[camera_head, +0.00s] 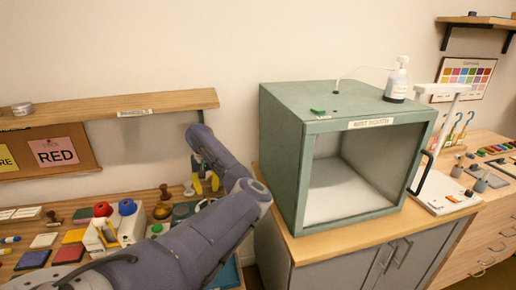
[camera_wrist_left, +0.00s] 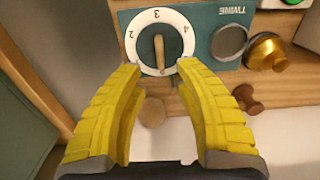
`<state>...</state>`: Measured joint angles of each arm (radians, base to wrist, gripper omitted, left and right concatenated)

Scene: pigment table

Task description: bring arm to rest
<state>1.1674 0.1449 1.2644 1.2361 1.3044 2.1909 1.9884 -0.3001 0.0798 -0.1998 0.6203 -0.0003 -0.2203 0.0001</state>
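My left gripper (camera_head: 206,184) has yellow fingers and hangs above the back of the left table in the head view, partly hidden behind my own arm. In the left wrist view my left gripper (camera_wrist_left: 160,75) is open, with a clear gap between its fingertips and nothing held. A white numbered dial (camera_wrist_left: 159,42) on a dark teal panel lies beyond the fingertips; I cannot tell whether they touch it. My right gripper is in neither view.
The green mist booth (camera_head: 280,135) stands right of my left arm. The wooden shelf (camera_head: 110,107) runs along the wall behind. The left table carries colored pads, a white holder (camera_head: 128,226) and a red dome (camera_head: 102,209). A brass dome (camera_wrist_left: 267,51) sits right of the dial.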

